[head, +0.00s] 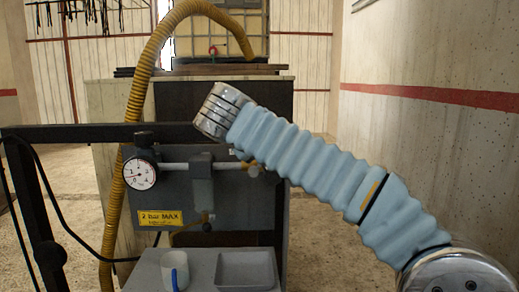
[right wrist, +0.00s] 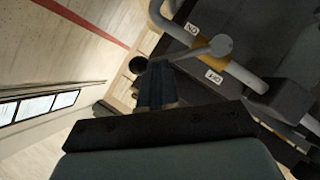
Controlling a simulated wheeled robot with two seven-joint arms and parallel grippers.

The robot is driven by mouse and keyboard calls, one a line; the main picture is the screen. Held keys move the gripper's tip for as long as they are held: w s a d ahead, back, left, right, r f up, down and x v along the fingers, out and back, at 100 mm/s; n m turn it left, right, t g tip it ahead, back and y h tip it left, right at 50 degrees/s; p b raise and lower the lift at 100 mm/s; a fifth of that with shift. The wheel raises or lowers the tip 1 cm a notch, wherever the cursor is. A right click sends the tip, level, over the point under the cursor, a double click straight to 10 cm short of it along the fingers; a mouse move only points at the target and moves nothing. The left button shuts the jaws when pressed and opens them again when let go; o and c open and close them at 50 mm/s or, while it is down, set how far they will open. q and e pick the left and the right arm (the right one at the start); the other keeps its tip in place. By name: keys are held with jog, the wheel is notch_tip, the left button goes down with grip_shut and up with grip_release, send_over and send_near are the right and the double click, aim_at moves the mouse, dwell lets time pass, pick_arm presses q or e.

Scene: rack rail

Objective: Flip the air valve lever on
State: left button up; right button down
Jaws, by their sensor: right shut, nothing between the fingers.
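The valve lever (right wrist: 188,53) shows in the right wrist view as a grey bar. It runs left from a round grey hub (right wrist: 221,45) to a black ball knob (right wrist: 137,64). The hub sits on a brass-coloured valve body (right wrist: 208,55) on a grey pipe (right wrist: 245,77). The lever points out sideways from the pipe, between an ON label (right wrist: 191,28) and an OFF label (right wrist: 213,76). My right gripper (right wrist: 157,68) is shut and empty, its dark fingertips close to the knob; I cannot tell whether they touch. In the head view my right arm hides this gripper. My left gripper is out of view.
A pressure gauge (head: 140,173) and regulator (head: 200,184) sit on the pipe before a grey panel with a yellow label (head: 160,218). Below, a shelf (head: 203,264) holds a white cup (head: 174,268) and grey tray (head: 245,270). A yellow hose (head: 136,95) hangs left.

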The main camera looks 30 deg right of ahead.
pick_arm(q)
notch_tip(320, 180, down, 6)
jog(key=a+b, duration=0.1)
jog(key=b, duration=0.4)
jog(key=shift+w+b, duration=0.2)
jog(key=shift+b, duration=0.15)
pick_arm(e)
jog(key=shift+s+d+f+m+t+y, duration=0.35)
jog(key=shift+d+f+m+y, duration=0.2)
jog(key=shift+f+m+y, duration=0.25)
jog(key=shift+s+d+f+m+t+y, duration=0.4)
jog(key=shift+d+f+m+y, duration=0.2)
jog(key=shift+m+y, duration=0.25)
jog(key=shift+s+d+f+m+t+y, duration=0.35)
jog(key=shift+d+f+m+y, duration=0.15)
jog(key=shift+f+m+y, duration=0.3)
